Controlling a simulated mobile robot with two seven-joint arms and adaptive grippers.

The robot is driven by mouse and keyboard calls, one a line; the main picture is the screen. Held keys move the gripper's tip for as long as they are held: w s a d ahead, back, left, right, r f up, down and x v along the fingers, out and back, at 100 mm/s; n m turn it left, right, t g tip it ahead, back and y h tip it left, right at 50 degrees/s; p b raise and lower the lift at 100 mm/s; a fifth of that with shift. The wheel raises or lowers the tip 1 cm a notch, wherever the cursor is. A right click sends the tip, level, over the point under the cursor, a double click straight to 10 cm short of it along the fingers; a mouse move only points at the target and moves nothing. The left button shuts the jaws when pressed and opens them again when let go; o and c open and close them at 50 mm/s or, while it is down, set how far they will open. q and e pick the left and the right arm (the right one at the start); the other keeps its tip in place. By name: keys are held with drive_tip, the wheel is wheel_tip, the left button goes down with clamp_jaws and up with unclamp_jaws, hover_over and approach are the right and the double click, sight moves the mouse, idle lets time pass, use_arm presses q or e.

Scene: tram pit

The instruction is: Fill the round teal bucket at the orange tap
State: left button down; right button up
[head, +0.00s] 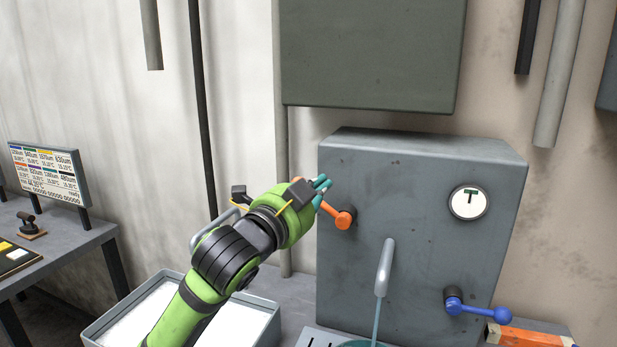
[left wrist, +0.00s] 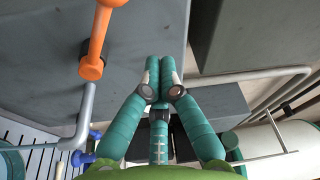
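The orange tap lever (head: 335,215) sits on the front of the grey cabinet, above the curved grey spout (head: 384,268). A thin bluish stream (head: 376,320) runs down from the spout. The round teal bucket (head: 366,344) is below it, mostly cut off by the bottom edge. My left gripper (head: 321,184) is just above and left of the orange lever, apart from it. In the left wrist view its teal fingers (left wrist: 159,72) are drawn together with nothing between them, and the orange lever (left wrist: 97,45) is to their left. My right gripper is out of view.
A blue lever (head: 480,308) is low on the right of the grey cabinet (head: 420,180), near a round "T" dial (head: 468,202). A grey bin (head: 262,305) with white contents stands below my left arm. A workbench with a display (head: 48,170) is at far left.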

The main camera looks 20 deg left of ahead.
use_arm(q)
drive_tip(key=w+a+p, duration=0.1)
drive_tip(key=w, duration=0.1)
drive_tip(key=w+a+f+p, duration=0.1)
drive_tip(key=shift+w+a, duration=0.35)
drive_tip(key=shift+w, duration=0.05)
drive_tip(key=shift+d+f, duration=0.1)
drive_tip(key=a+f+n, duration=0.1)
drive_tip(key=n, duration=0.1)
drive_tip(key=a+f+n+t+b, duration=0.1)
drive_tip(key=n, duration=0.2)
drive_tip(key=shift+w+a+f+y+b, duration=0.1)
drive_tip(key=shift+a+f+y+b, duration=0.2)
drive_tip(key=shift+a+f+y, duration=0.1)
